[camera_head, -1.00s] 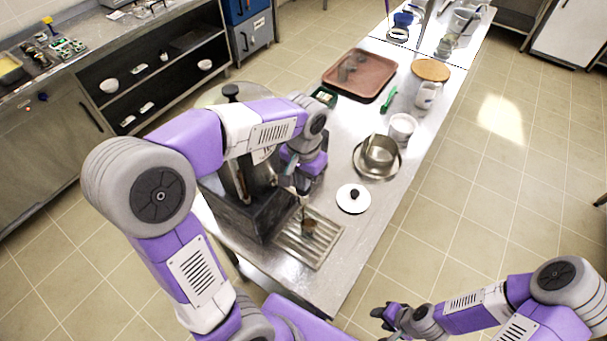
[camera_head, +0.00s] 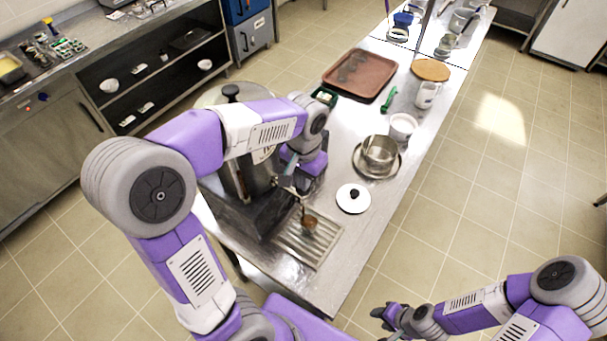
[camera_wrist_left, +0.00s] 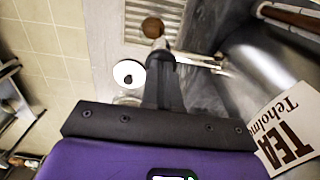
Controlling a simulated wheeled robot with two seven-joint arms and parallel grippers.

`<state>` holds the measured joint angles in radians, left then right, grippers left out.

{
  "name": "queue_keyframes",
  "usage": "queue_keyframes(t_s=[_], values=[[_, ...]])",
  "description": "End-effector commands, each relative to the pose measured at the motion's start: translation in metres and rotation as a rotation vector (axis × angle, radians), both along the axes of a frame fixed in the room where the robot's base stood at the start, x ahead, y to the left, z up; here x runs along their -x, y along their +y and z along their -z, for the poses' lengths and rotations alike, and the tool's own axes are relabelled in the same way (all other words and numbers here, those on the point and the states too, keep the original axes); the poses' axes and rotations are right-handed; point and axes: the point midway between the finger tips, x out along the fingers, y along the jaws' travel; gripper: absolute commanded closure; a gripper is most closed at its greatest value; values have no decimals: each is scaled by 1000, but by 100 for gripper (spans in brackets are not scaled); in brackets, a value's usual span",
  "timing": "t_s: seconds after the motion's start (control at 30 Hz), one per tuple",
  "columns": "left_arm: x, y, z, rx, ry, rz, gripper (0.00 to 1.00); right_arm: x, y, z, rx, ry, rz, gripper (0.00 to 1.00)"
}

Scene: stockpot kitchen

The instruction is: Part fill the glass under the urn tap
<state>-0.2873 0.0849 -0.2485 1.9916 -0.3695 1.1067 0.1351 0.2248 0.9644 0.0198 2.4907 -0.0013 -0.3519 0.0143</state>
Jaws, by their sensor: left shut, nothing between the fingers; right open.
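The steel urn (camera_head: 236,178) stands on a dark base at the near left of the counter, partly hidden by my left arm. It also shows in the left wrist view (camera_wrist_left: 262,62), with a "TEA" label. The glass (camera_head: 310,223) stands on the slatted drip tray (camera_head: 322,246) and holds something brown. From above, its brown round content shows in the left wrist view (camera_wrist_left: 152,28). A thin dark line runs down to the glass from above. My left gripper (camera_head: 288,184) is shut and empty at the urn's tap, just above the glass. My right gripper (camera_head: 384,314) is open and empty, off the counter.
The counter's near right corner is clear.

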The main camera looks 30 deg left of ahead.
Motion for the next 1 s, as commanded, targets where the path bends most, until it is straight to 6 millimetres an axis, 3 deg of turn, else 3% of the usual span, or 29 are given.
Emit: queue_keyframes(t_s=[0.47, 0.8, 1.0], values=[[3, -1, -1, 0, 16, 1, 100, 0, 0, -5, 0, 0, 0, 57], [0, -3, -50, 0, 0, 5, 100, 0, 0, -43, 0, 0, 0, 57], [0, -3, -96, 1, -3, 5, 100, 0, 0, -43, 0, 0, 0, 57]])
